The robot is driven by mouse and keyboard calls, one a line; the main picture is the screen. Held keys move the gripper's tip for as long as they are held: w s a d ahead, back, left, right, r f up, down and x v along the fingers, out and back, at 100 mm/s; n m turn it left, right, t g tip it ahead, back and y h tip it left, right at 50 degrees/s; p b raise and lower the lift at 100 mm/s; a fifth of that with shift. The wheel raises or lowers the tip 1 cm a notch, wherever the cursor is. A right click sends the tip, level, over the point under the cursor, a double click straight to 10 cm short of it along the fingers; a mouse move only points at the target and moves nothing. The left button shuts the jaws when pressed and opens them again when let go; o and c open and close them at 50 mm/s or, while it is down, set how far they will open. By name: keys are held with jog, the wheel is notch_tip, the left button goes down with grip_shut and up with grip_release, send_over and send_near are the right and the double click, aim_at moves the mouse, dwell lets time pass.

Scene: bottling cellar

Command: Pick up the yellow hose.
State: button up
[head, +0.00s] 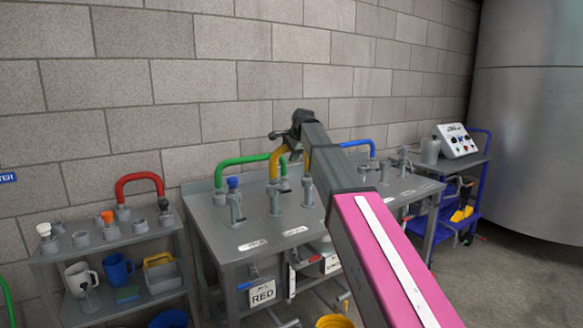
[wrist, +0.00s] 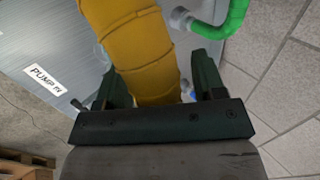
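The yellow hose (head: 274,165) is a short bent piece standing on the grey metal bench, partly hidden behind my arm in the head view. My gripper (head: 284,137) is at the upper part of the hose. In the wrist view the yellow hose (wrist: 140,50) is large and runs down between the two dark fingers of my gripper (wrist: 155,85). The fingers stand apart, with a gap visible between the hose and the right finger. Whether the left finger touches the hose I cannot tell.
A green hose (head: 240,160) arches just left of the yellow one, and a blue hose (head: 358,143) is to the right. Metal taps stand along the bench (head: 262,228). A shelf (head: 110,243) with a red hose (head: 138,178) stands at left. The block wall is close behind.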

jog(key=c, duration=0.9)
jog(key=shift+r, duration=0.15)
jog(key=shift+r, duration=0.3)
jog(key=r, duration=0.4)
jog(key=shift+s+a, duration=0.25)
jog(key=shift+a, duration=0.1)
jog(key=s+a+r, duration=0.6)
jog(key=a, duration=0.2)
jog(key=shift+s+a, duration=0.25)
jog(key=shift+s, duration=0.1)
jog(key=shift+r, duration=0.1)
